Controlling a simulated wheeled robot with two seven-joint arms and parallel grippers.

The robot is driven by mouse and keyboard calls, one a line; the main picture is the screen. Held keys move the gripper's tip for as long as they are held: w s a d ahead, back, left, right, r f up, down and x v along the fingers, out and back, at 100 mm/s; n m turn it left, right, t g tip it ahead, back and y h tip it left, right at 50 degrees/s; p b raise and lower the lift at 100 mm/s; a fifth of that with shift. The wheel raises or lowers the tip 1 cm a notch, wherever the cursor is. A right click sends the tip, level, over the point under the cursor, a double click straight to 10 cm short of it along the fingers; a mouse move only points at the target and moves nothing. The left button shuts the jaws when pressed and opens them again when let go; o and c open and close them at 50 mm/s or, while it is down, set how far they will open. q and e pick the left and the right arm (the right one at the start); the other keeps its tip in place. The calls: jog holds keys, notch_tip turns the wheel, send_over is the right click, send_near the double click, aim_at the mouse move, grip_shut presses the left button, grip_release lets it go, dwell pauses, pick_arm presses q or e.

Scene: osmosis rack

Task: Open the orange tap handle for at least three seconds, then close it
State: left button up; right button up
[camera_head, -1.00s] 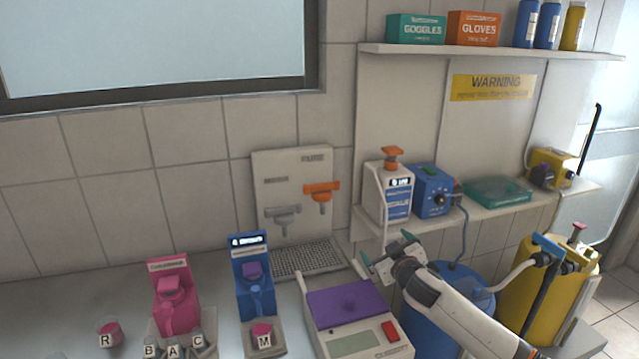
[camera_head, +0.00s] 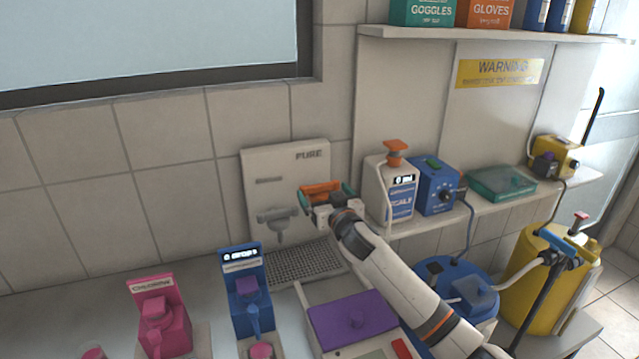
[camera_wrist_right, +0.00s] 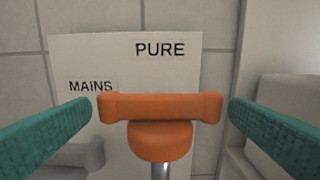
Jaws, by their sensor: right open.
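The orange tap handle (camera_head: 321,190) is on the white wall panel (camera_head: 268,170) under the word PURE. In the right wrist view the orange tap handle (camera_wrist_right: 160,107) lies crosswise between two teal fingers, with its ends close to them. My right gripper (camera_head: 327,195) is open around the handle; a narrow gap shows at each side in the wrist view, so the fingers seem not to press on it. The gripper hides the tap's lower part in the head view. A grey tap (camera_head: 278,222) labelled MAINS sits to its left. My left gripper is not in view.
A grey drain grid (camera_head: 300,262) lies below the taps. A blue dispenser (camera_head: 246,290), a pink dispenser (camera_head: 162,318) and a purple-lidded device (camera_head: 352,318) stand in front.

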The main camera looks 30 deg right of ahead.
aim_at(321, 189)
jog(key=x, duration=0.3)
jog(key=shift+w+d+p, duration=0.1)
jog(key=shift+w+p, duration=0.2)
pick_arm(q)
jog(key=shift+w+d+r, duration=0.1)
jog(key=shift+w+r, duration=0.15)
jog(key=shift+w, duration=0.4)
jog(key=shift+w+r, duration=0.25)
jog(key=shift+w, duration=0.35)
pick_arm(e)
jog(key=shift+w, duration=0.15)
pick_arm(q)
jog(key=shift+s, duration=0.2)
pick_arm(e)
jog(key=shift+c, duration=0.2)
